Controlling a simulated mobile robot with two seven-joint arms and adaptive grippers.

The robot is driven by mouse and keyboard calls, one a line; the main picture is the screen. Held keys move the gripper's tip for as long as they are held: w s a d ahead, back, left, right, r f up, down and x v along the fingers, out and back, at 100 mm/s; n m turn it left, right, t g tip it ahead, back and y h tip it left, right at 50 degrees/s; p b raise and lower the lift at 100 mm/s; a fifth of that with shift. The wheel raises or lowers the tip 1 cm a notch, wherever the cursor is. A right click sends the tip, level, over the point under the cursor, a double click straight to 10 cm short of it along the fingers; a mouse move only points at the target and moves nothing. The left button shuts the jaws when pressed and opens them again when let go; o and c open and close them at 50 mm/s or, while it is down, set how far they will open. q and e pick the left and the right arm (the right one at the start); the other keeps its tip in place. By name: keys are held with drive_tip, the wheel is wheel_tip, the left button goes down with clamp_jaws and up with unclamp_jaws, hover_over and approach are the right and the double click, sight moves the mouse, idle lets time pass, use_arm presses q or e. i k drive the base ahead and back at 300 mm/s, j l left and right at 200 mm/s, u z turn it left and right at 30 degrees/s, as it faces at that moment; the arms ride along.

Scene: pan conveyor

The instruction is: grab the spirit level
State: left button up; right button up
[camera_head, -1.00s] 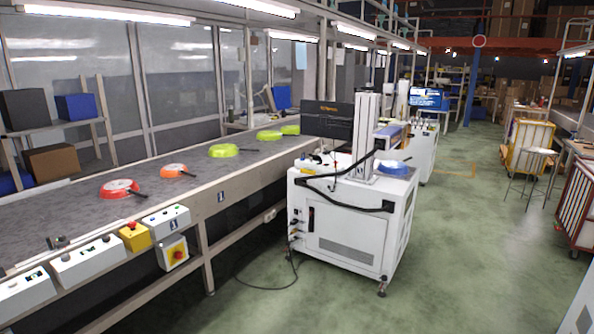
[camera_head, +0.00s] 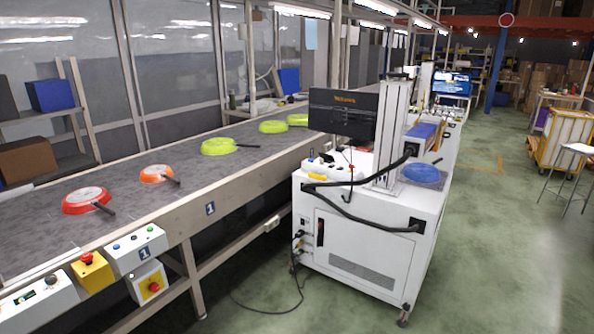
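I cannot clearly make out a spirit level. A small yellow item (camera_head: 318,176) lies on the left part of the white cabinet's top, too small to identify. Beside it are small white and dark items, also too small to tell. A round blue object (camera_head: 421,173) sits on the right part of the same top. Neither of my grippers is in view.
The white wheeled cabinet (camera_head: 360,249) stands beside the conveyor (camera_head: 152,202), with a monitor (camera_head: 343,112) above. A red pan (camera_head: 86,198), an orange pan (camera_head: 156,173) and green pans (camera_head: 219,146) lie on the belt. A cable trails on the floor. The floor to the right is open.

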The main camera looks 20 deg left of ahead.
sight(311, 174)
drive_tip(key=i+u, duration=0.4)
drive_tip(key=i, duration=0.8)
drive_tip(key=i+j+z, duration=0.25)
drive_tip(key=i, duration=0.35)
drive_tip(key=i+j+z, duration=0.25)
drive_tip(key=i+j, duration=0.25)
drive_tip(key=i, duration=0.1)
